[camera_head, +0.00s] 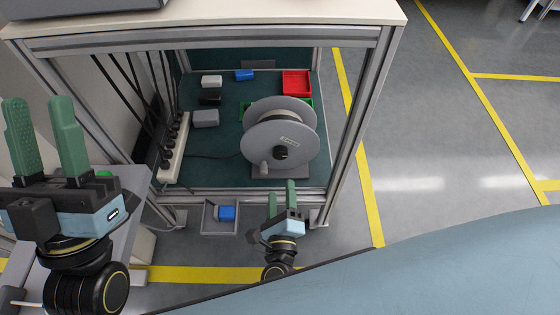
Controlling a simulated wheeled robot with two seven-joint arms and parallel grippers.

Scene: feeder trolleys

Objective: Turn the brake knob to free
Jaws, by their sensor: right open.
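A grey reel (262,138) stands on a dark base on the trolley's green lower shelf. A black round knob (281,152) sits at the hub, on the face toward me. A small pale grip (264,167) sticks out lower left on that face. I cannot tell for sure which is the brake knob, nor read its setting. My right gripper (281,193) is open and empty, below and in front of the reel, apart from both knobs. My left gripper (43,137) is open and empty, at the far left, well away from the reel.
A power strip (175,148) with cables lies left. A red bin (296,83) and several small boxes sit behind. A small tray (209,218) holds a blue block (227,212).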

